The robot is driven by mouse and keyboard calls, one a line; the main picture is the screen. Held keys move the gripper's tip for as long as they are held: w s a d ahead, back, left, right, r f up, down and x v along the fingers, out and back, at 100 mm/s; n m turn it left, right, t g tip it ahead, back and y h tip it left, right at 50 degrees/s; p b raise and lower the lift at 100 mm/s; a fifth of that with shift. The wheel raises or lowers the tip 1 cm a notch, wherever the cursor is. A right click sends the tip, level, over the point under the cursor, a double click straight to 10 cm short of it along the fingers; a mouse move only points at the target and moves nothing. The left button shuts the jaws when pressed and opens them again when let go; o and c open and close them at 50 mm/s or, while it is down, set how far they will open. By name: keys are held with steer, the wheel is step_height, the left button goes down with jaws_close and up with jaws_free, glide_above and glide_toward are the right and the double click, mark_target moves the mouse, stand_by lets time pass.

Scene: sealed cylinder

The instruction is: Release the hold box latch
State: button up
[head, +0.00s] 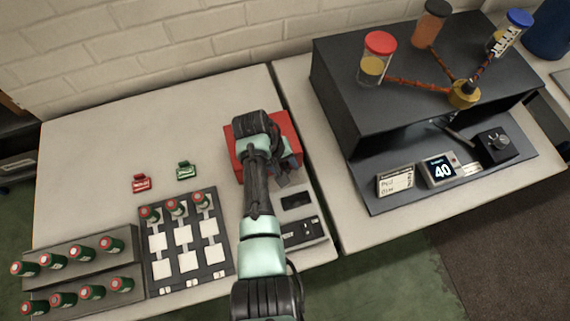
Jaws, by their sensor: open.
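A red box (287,126), which appears to be the hold box, sits on the white table behind my arm. My arm reaches across it and covers its middle. I cannot make out a latch; it may be hidden behind the arm. My gripper (287,180) is open, with dark fingers pointing down near the box's front right side. Nothing shows between the fingers. I cannot tell whether the fingers touch the box.
A grey device (305,233) stands in front of the box. To the left are a tray (223,247) with white squares, racks of green bottles (82,254), a red clip (141,183) and a green clip (187,170).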

steer(key=shift+c, duration=0.2)
jaws_close()
steer(key=shift+r, duration=0.1)
steer(key=shift+d+g+y+p, duration=0.15)
steer(key=shift+g+y+p, duration=0.2)
steer(key=shift+y, duration=1.25)
steer(key=shift+o, duration=0.2)
jaws_free()
